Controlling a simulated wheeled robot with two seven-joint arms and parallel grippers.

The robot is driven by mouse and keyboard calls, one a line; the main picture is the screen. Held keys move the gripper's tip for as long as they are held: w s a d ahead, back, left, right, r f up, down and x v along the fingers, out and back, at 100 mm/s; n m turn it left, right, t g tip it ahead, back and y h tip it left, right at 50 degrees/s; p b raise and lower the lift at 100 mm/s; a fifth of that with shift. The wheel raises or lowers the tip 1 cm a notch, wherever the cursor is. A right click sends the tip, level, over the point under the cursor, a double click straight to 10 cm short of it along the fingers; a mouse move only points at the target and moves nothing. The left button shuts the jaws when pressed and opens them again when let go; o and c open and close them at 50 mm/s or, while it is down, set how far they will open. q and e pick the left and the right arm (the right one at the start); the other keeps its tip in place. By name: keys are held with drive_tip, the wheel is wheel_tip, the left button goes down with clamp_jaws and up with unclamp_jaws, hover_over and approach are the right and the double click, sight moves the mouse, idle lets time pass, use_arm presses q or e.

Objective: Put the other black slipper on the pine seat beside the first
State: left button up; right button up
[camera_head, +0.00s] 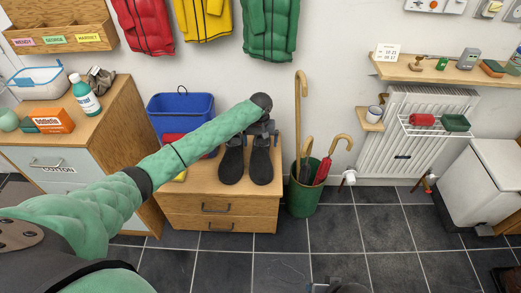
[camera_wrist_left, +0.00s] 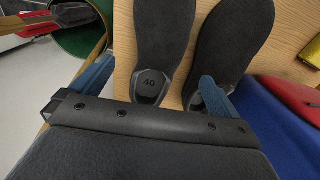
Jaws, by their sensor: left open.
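Two black slippers lie side by side on the pine seat (camera_head: 180,196), toes toward the front. The left slipper (camera_head: 231,166) and the right slipper (camera_head: 262,166) are close together. In the left wrist view the right slipper (camera_wrist_left: 152,40), with a 40 at its heel, lies between my open fingers, and the other slipper (camera_wrist_left: 237,40) is beside it. My left gripper (camera_head: 262,130) is at the slippers' heel ends; its fingers (camera_wrist_left: 154,85) are apart, one overlapping the other slipper's heel in the picture. A dark part at the bottom edge may be my right gripper (camera_head: 338,287); its fingers are unclear.
A blue bin (camera_head: 181,104) and a red item (camera_head: 172,138) are at the back left of the seat. A green bucket (camera_head: 303,200) with canes and a red umbrella stands close to the seat's right side. The tiled floor in front is clear.

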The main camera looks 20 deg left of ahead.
use_arm(q)
wheel_tip(320, 180, up, 2)
drive_tip(key=shift+r, duration=0.6)
drive_tip(key=s+d+f+m+h, duration=0.1)
drive_tip(key=s+d+f+m, duration=0.15)
drive_tip(key=s+d, duration=0.45)
drive_tip(key=s+d+f+m+t+h, duration=0.1)
drive_tip(key=s+d+f, duration=0.3)
drive_tip(key=s, duration=0.5)
drive_tip(key=s+d+f+m+h, duration=0.1)
drive_tip(key=s+d+f, duration=0.3)
drive_tip(key=s+d, duration=0.3)
drive_tip(key=s+a+r+t, duration=0.1)
drive_tip(key=s+r, duration=0.2)
drive_tip(key=s, duration=0.9)
drive_tip(key=s+a+r+m+t, duration=0.1)
drive_tip(key=s+r, duration=0.2)
drive_tip(key=s, duration=1)
drive_tip(key=shift+a+t, duration=0.3)
drive_tip(key=shift+m, duration=0.25)
